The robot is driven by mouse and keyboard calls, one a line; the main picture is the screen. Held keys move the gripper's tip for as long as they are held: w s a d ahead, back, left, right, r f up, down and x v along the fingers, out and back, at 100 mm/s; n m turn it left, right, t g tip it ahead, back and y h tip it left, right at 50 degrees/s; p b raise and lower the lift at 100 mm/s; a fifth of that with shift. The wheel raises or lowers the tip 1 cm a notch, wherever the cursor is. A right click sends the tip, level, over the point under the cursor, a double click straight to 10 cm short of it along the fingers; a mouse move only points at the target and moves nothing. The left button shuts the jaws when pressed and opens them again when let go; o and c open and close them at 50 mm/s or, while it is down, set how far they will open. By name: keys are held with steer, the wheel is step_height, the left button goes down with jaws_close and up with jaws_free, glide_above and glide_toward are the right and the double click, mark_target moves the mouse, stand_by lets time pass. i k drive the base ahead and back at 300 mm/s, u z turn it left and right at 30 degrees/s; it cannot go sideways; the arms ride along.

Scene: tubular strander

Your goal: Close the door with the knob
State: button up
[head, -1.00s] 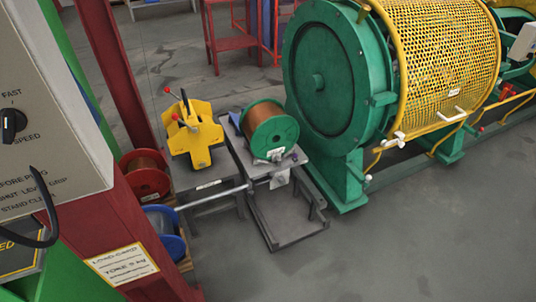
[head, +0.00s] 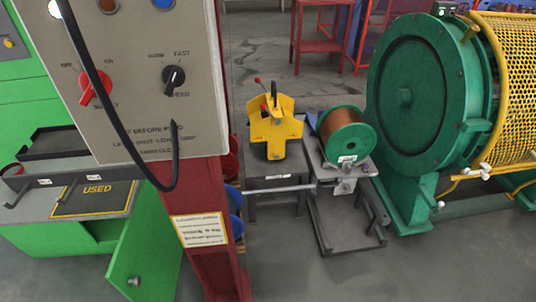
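A green door (head: 152,238) stands at the lower left in the head view. It is swung open and juts out from a green cabinet (head: 62,236). A small grey round knob (head: 133,281) sits low on the door's face, near the bottom of the picture. The door's lower part is cut off by the picture edge. The red post partly crowds its right side. My gripper does not show.
A dark red post (head: 208,200) with a grey control box (head: 150,75) stands right of the door. A black cable (head: 103,80) hangs in front of the box. A grey bench top marked USED (head: 95,198) lies above the cabinet. Grey floor (head: 300,275) is clear at the lower right.

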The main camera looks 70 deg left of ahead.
mark_target(145, 266)
steer(key=u, duration=0.9)
steer(key=k, duration=0.1)
steer(key=u, duration=2.75)
steer(key=i, duration=1)
steer(key=u, duration=0.05)
steer(key=k, duration=1)
steer(key=u, duration=0.45)
steer(key=i, duration=0.7)
steer(key=z, duration=0.15)
